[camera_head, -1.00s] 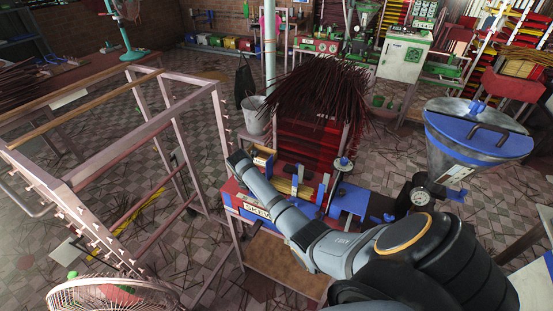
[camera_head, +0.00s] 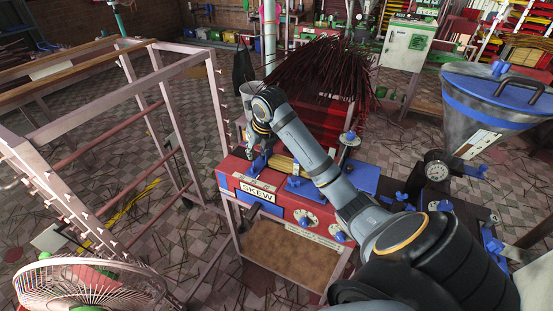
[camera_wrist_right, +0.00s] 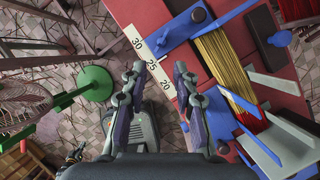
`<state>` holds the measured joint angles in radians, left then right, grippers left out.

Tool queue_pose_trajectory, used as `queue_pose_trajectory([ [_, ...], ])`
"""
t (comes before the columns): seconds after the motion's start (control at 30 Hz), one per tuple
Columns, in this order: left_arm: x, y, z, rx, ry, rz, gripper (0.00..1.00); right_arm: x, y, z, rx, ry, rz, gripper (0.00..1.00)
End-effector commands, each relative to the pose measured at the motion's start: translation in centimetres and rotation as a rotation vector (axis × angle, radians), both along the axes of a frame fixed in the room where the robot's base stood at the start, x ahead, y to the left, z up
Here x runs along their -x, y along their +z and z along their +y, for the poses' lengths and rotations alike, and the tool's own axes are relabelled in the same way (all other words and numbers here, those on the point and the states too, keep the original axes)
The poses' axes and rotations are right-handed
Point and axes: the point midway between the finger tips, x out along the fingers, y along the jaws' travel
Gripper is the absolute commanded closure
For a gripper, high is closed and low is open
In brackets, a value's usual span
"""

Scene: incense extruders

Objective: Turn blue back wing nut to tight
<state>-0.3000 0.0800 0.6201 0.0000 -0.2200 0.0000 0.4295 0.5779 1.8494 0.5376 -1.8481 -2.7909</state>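The red extruder machine (camera_head: 300,207), marked SKEW, carries several blue fittings. My right gripper (camera_head: 257,148) points down at the machine's left end, close to a blue upright piece (camera_head: 261,162). In the right wrist view my right gripper (camera_wrist_right: 158,72) is open, with nothing between its fingers. Just beyond them a blue bar (camera_wrist_right: 175,36) lies across the machine with a small wing-shaped blue-grey nut (camera_wrist_right: 198,14) on it. The nut is apart from the fingers. I cannot tell for sure that it is the back one. My left gripper is out of view.
A white scale strip (camera_wrist_right: 152,68) and a bundle of yellowish sticks (camera_wrist_right: 225,65) lie by the blue bar. A pink metal rack (camera_head: 222,125) stands left of the machine, dark incense sticks (camera_head: 318,68) behind it, and a hopper (camera_head: 480,105) at right.

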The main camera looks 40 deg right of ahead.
Motion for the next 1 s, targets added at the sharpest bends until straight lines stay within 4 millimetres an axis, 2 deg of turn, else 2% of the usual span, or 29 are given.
queue_pose_trajectory([
  [0.03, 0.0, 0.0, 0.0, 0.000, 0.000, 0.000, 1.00, 0.7, -1.7, 0.8, -0.032, -0.062, 0.013, 0.71],
  [0.4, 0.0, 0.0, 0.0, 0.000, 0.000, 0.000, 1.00, 4.9, -8.1, 4.9, -0.254, -0.623, -0.006, 0.71],
  [0.7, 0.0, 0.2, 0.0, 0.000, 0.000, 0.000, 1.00, 9.4, -12.5, 7.8, -0.456, -1.141, -0.025, 0.71],
  [1.0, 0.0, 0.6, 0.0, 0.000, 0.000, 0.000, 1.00, 14.0, -16.5, 9.7, -0.655, -1.702, -0.053, 0.71],
])
